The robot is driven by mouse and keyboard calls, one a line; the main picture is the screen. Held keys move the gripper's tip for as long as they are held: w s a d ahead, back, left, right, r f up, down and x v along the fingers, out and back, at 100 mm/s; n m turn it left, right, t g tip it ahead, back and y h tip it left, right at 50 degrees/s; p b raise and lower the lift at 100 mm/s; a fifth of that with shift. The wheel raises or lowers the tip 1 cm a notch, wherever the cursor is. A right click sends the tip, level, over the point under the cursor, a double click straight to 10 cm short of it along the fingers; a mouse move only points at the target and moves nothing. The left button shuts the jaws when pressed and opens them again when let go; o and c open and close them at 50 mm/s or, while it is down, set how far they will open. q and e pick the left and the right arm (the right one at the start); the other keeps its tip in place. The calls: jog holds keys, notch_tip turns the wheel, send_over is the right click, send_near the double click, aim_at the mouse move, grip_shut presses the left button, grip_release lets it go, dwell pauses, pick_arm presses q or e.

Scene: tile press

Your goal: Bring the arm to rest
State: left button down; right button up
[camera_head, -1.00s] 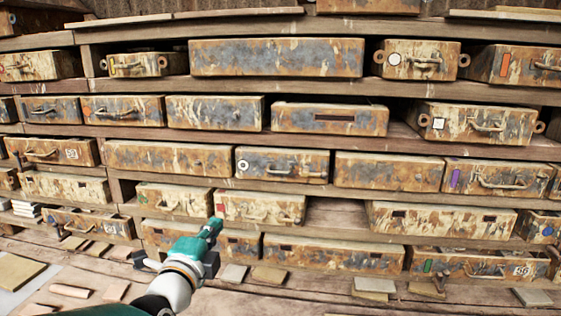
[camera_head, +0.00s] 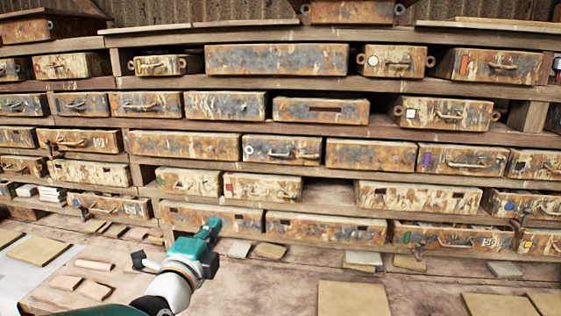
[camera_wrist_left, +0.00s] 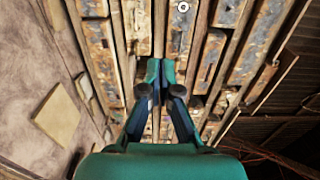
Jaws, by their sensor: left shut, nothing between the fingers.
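My left arm comes in from the lower left in the head view. Its teal left gripper (camera_head: 213,227) is shut and empty, with its tip in front of the lowest row of rusty drawers. In the left wrist view the left gripper (camera_wrist_left: 153,68) shows with its fingertips together and nothing between them. I cannot tell from the head view whether the fingertips touch the drawer front behind them; in the wrist view they stand apart from it. My right gripper is not in view.
A wooden rack (camera_head: 330,192) of rusty, handled drawers fills the back. Flat tiles lie on the bench, among them a large tan tile (camera_head: 353,299) at the front and a tile (camera_head: 37,250) at the left. An empty gap in the rack lies right of the red-marked drawer (camera_head: 262,187).

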pick_arm(q)
jog(key=s+f+n+g+b, duration=0.1)
jog(key=s+f+n+g, duration=0.15)
jog(key=f, duration=0.95)
jog(key=s+f+n+g+b, duration=0.2)
jog(key=f+n+g, duration=0.15)
jog(key=f, duration=0.85)
jog(key=s+f+n+g+b, duration=0.15)
jog(key=f+n, duration=0.25)
jog(key=f, duration=0.8)
jog(key=s+f+n+g+b, duration=0.3)
jog(key=s+f+n+g, duration=0.6)
jog(key=s+f, duration=1.4)
jog(key=s+d+n, duration=0.1)
jog(key=n, duration=0.2)
jog(key=shift+s+f+h, duration=0.15)
jog(key=shift+s+h, duration=0.1)
jog(key=shift+h, duration=0.15)
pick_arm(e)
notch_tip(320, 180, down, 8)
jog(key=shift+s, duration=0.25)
pick_arm(q)
jog(key=shift+g, duration=0.25)
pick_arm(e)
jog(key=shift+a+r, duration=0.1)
